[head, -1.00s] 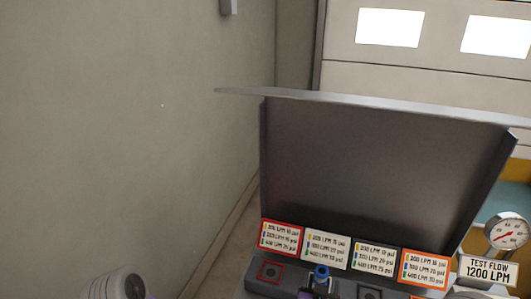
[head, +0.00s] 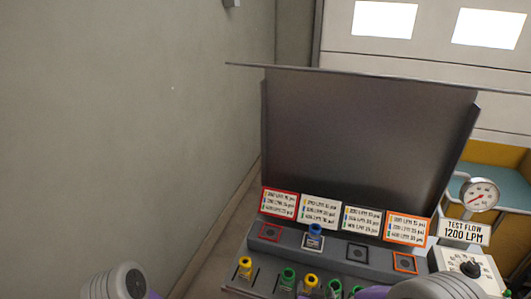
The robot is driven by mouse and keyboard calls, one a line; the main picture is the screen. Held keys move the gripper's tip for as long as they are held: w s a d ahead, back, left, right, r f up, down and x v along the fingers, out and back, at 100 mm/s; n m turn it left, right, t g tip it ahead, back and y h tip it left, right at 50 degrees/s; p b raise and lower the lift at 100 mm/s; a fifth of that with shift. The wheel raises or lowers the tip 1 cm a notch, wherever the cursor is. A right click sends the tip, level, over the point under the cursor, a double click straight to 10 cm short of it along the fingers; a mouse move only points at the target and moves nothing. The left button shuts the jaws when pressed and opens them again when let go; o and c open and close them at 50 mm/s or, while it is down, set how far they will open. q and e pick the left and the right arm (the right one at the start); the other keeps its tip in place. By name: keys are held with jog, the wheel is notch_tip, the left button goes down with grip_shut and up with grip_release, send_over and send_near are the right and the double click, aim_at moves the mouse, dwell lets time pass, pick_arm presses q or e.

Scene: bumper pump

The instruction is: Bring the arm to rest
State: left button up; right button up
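A blue-topped piece (head: 315,236) stands upright at the second socket from the left, behind the front row of the grey panel (head: 335,249). Neither gripper's fingers show. A grey and purple part of my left arm (head: 118,283) is at the bottom left edge. A similar part of my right arm (head: 425,289) is at the bottom right. I cannot see whether either gripper holds anything.
Yellow-topped (head: 245,264) and green-topped (head: 288,275) pieces stand in the panel's front row. Label cards (head: 320,211) line its back, below a raised metal lid (head: 368,130). A gauge (head: 480,196) and a black knob (head: 470,268) are at the right. A wall closes the left.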

jog(key=s+a+f+g+y+b, duration=0.1)
jog(key=s+f+g+y+b, duration=0.2)
jog(key=f, duration=0.8)
jog(key=s+a+f+g+y+b, duration=0.1)
jog(key=s+f+g+b, duration=0.2)
jog(key=f, duration=0.8)
jog(key=s+a+f+g+y+b, duration=0.1)
jog(key=s+f+g, duration=0.4)
jog(key=s+f, duration=0.5)
jog(key=shift+s+a+y+b, duration=0.35)
jog(key=shift+s+a+y, duration=0.2)
jog(key=shift+s+y, duration=0.4)
